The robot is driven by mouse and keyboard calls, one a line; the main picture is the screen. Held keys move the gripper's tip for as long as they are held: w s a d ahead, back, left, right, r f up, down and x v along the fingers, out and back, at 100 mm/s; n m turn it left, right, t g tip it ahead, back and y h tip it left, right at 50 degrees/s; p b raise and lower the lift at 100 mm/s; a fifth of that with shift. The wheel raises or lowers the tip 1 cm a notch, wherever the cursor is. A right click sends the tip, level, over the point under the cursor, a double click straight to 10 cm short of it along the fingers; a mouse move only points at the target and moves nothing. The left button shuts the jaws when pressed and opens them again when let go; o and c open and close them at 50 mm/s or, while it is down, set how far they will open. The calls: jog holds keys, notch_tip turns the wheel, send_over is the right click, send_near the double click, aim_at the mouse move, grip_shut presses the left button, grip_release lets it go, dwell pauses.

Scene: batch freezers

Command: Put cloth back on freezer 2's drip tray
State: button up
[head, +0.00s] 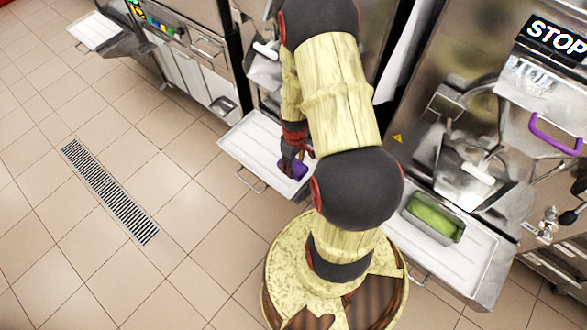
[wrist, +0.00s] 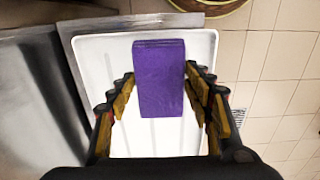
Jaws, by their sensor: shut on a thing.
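A folded purple cloth (wrist: 158,80) is between the fingers of my gripper (wrist: 160,100) in the wrist view, over a white drip tray (wrist: 95,65). In the head view the cloth (head: 293,170) shows at the fingers of my gripper (head: 290,155), over the middle freezer's white tray (head: 245,145). My gripper is shut on the cloth. I cannot tell whether the cloth touches the tray. My arm hides the tray's right part in the head view.
A metal pan of green stuff (head: 435,217) stands on the right freezer's tray (head: 470,255). That freezer has a STOP sign (head: 556,36) and a purple handle (head: 556,135). Another white tray (head: 97,30) is at the far left. Tiled floor with a drain grate (head: 108,190) lies clear in front.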

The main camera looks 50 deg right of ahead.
jog(key=shift+w+d+f, duration=0.35)
jog(key=shift+w+f, duration=0.15)
jog(key=shift+f, duration=0.25)
jog(key=shift+w+d+f+b, duration=0.15)
jog(key=shift+f+b, duration=0.85)
jog(key=shift+f, duration=0.65)
jog(key=shift+f, duration=0.2)
jog(key=o, duration=1)
jog(key=shift+o, duration=0.5)
jog(key=shift+r, duration=0.1)
